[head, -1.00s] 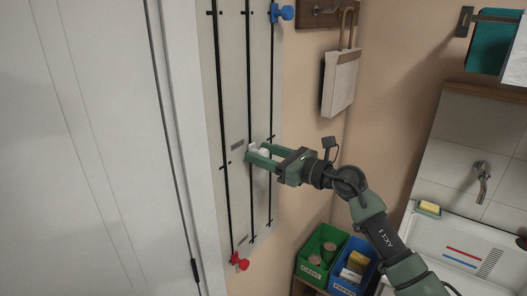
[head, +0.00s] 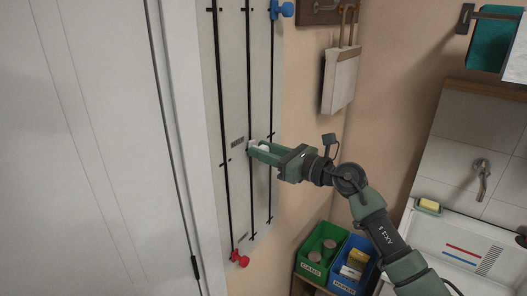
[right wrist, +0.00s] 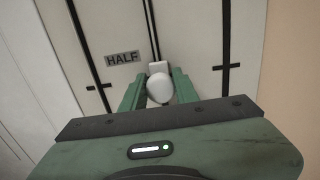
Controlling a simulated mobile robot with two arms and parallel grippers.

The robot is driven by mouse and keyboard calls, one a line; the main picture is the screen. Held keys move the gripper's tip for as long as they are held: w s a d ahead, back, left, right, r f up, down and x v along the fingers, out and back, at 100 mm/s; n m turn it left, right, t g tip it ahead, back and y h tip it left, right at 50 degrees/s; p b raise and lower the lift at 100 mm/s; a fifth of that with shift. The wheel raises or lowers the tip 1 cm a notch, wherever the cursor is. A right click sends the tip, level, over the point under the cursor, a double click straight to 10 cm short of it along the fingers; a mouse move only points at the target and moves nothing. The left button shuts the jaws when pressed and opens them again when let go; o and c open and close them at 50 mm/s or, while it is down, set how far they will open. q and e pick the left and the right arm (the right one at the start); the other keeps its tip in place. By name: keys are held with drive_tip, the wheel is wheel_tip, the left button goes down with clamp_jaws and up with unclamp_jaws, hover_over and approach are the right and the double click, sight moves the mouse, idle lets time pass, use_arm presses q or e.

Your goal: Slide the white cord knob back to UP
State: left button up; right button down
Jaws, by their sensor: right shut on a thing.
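The white cord knob (head: 265,143) is on the middle black cord of the pale wall panel (head: 234,90), near the HALF label (right wrist: 122,58). My right gripper (head: 259,149) is shut on it. In the right wrist view the round white knob (right wrist: 160,86) with its square base (right wrist: 156,68) sits between the two green fingers of my right gripper (right wrist: 159,88). The knob's sides are partly hidden by the fingers. My left gripper is not in view.
A blue knob (head: 282,9) is at the top of the right cord, and a red knob (head: 239,260) is at the bottom of the left cord. A white bag (head: 341,80) hangs right of the panel. Green (head: 311,268) and blue (head: 343,285) bins stand below, beside a sink (head: 465,245).

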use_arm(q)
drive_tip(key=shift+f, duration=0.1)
use_arm(e)
drive_tip(key=shift+f, duration=0.35)
idle(0.4)
